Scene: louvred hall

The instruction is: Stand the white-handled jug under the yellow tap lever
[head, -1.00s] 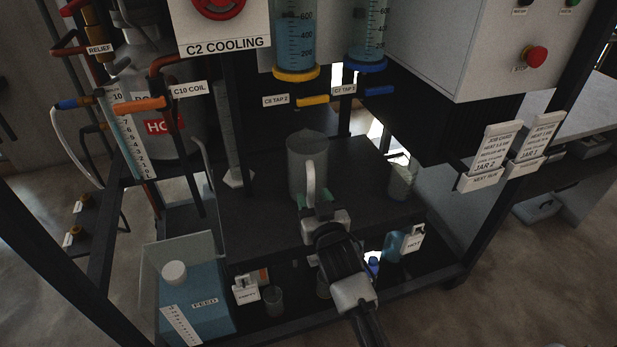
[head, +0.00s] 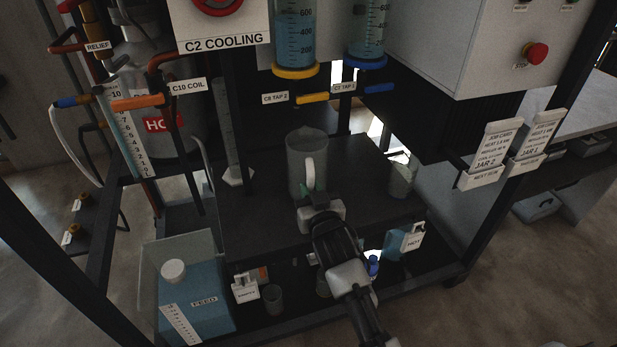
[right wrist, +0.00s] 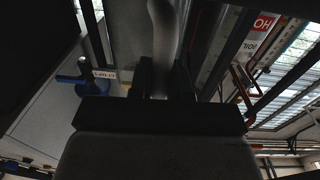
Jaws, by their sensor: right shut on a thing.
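The grey jug (head: 303,158) with a white handle (head: 309,174) is upright over the dark shelf (head: 262,215); I cannot tell whether its base touches it. The yellow tap lever (head: 312,98) is above and slightly right of the jug, below the yellow-ringed cylinder. My right gripper (head: 311,199) is shut on the jug's handle, at the near side. In the right wrist view the pale handle (right wrist: 164,45) runs up between the dark fingers (right wrist: 160,78). The jug's far side is hidden. My left gripper is not in view.
A blue tap lever (head: 379,88) is right of the yellow one. A small beaker (head: 401,181) stands on the shelf's right side, and a tall measuring cylinder (head: 229,150) on its left. A blue feed tank (head: 195,295) is lower left. Dark frame posts flank the rig.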

